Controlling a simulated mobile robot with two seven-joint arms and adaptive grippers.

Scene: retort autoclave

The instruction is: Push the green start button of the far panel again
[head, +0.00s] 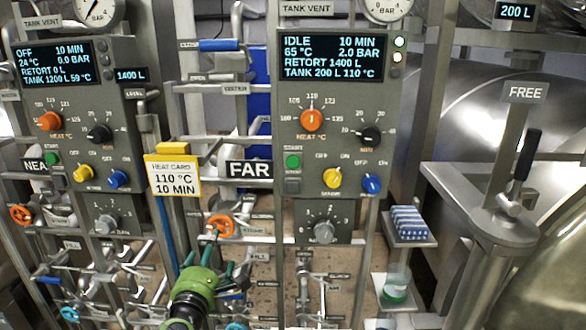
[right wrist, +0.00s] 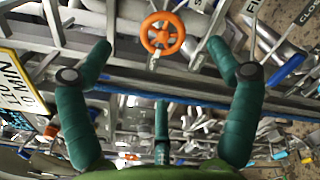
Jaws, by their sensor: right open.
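The far panel (head: 325,95) carries the FAR sign (head: 249,169) at its left. Its display (head: 332,57) reads IDLE, 10 MIN, 65 °C, 2.0 BAR, RETORT 1400 L, TANK 200 L 110 °C. The green start button (head: 293,161) sits at the panel's lower left, below the orange heat knob (head: 311,120). My right gripper (head: 210,250) is open and empty, below and left of the button and apart from it. In the right wrist view its fingers (right wrist: 163,60) are spread wide, with an orange handwheel (right wrist: 162,33) beyond them. The button is not visible there. My left gripper is not in view.
The near panel (head: 75,130) stands at left, its display reading OFF. The yellow heat card (head: 173,177) reads 110 °C, 10 MIN. The orange handwheel (head: 221,226) and pipes lie around my right gripper. Right of the far panel are a blue-striped stack (head: 408,221) and a green-filled beaker (head: 396,285).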

